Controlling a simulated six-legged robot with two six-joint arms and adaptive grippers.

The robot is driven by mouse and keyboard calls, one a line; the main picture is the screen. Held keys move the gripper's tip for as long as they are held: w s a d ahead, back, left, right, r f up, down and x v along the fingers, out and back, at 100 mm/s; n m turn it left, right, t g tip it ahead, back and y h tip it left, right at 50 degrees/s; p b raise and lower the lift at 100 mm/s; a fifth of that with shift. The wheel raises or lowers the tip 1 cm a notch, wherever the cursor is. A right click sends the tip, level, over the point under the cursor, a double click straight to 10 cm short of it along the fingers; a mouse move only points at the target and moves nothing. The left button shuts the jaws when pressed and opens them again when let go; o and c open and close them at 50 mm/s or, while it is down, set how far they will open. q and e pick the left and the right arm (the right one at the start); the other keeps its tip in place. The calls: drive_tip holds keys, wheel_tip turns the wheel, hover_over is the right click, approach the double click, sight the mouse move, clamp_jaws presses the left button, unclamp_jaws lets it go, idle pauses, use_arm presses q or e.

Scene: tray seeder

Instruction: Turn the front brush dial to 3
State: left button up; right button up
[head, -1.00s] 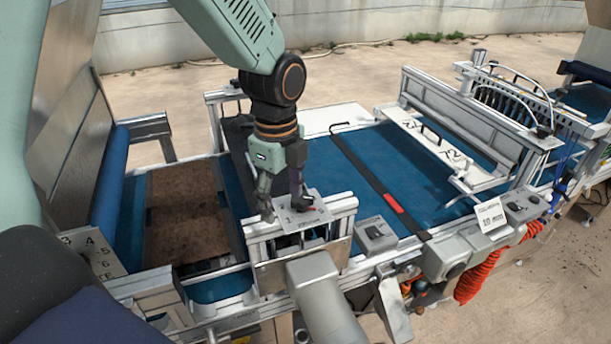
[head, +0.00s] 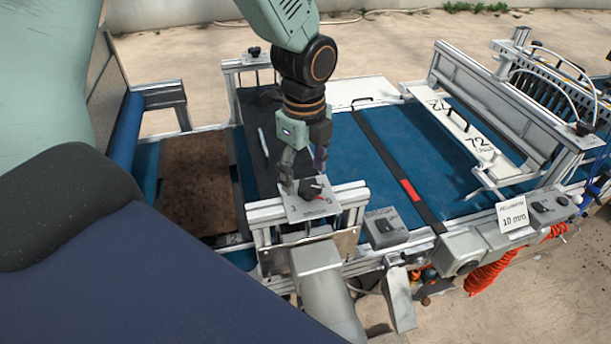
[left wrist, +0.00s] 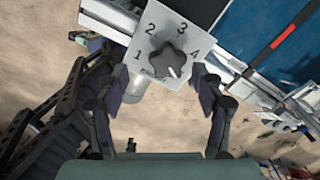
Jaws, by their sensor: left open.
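The front brush dial is a black star-shaped knob (head: 311,187) on a pale plate (head: 296,208) on top of the near bracket. In the left wrist view the knob (left wrist: 168,60) shows on its plate, with numerals 1 to 4 around its upper side. A white mark sits at the knob's lower right, away from the 3. My left gripper (head: 303,176) is open, pointing down over the plate. In the left wrist view its fingers (left wrist: 160,100) stand apart, left and right below the knob, and nothing is between them. My right gripper is not in view.
A second black knob (head: 254,51) stands on the far bracket. A grey switch box (head: 386,229) is right of the near bracket. A black bar with a red patch (head: 410,190) crosses the blue belt (head: 360,150). A soil-filled tray (head: 197,185) lies left.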

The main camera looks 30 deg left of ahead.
sight(309, 185)
use_arm(q)
drive_tip(key=w+f, duration=0.1)
drive_tip(key=d+f, duration=0.1)
drive_tip(key=f, duration=0.1)
drive_tip(key=shift+w+d, duration=0.15)
drive_tip(key=shift+w, duration=0.2)
drive_tip(key=shift+f, duration=0.1)
drive_tip(key=shift+s+a, duration=0.2)
drive_tip(key=shift+a, duration=0.2)
drive_tip(key=shift+s+a+r, duration=0.2)
drive_tip(key=shift+s+a, duration=0.15)
drive_tip(key=shift+s, duration=0.2)
drive_tip(key=shift+d, duration=0.1)
drive_tip(key=shift+c, duration=0.8)
drive_tip(key=shift+w+d, duration=0.15)
drive_tip(key=shift+d, duration=0.1)
drive_tip(key=shift+c, duration=0.9)
drive_tip(key=shift+w+d+f, duration=0.15)
drive_tip(key=shift+w+d, duration=0.15)
drive_tip(key=shift+w, duration=0.2)
drive_tip(key=shift+c, duration=1.4)
drive_tip(key=shift+a, duration=0.1)
drive_tip(key=shift+c, duration=0.8)
drive_tip(key=shift+s+a, duration=0.3)
drive_tip(key=shift+c, duration=1.8)
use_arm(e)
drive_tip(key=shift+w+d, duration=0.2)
use_arm(q)
drive_tip(key=shift+w, duration=0.1)
